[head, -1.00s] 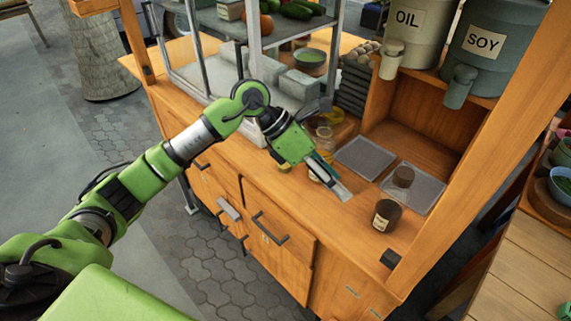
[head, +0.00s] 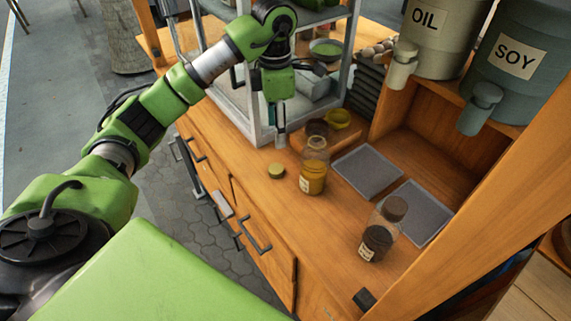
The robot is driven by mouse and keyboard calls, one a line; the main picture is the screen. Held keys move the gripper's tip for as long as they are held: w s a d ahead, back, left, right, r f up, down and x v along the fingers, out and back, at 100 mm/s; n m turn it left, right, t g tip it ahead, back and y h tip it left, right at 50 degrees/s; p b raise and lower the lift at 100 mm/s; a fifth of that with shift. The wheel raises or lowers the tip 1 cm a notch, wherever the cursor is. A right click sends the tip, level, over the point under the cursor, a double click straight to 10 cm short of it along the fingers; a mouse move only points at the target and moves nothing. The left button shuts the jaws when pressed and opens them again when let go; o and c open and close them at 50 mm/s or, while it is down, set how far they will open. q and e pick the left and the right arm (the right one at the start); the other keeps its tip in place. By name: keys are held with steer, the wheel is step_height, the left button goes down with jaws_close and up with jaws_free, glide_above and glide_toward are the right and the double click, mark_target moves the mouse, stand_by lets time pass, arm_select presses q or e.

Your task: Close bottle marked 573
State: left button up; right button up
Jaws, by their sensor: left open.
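A clear glass bottle (head: 314,172) with yellow contents stands upright on the wooden counter, its top apparently uncapped. A flat yellow lid (head: 276,171) lies on the counter to its left. My left gripper (head: 281,139) points down, open, to the left of the yellow bottle and above the lid in the picture, touching neither. My right gripper is out of view.
Two flat grey trays (head: 367,171) lie behind the bottles. A yellow bowl (head: 337,119) and a brown jar sit behind the yellow bottle. A metal-framed glass case (head: 259,105) stands close beside my gripper. OIL (head: 437,50) and SOY (head: 510,85) dispensers stand on the right shelf.

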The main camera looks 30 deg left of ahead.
arm_select(q)
glide_above(277, 168)
step_height(277, 168, down, 8)
steer(key=shift+s+r, duration=0.1)
steer(key=shift+r, duration=0.05)
steer(key=shift+f, duration=0.45)
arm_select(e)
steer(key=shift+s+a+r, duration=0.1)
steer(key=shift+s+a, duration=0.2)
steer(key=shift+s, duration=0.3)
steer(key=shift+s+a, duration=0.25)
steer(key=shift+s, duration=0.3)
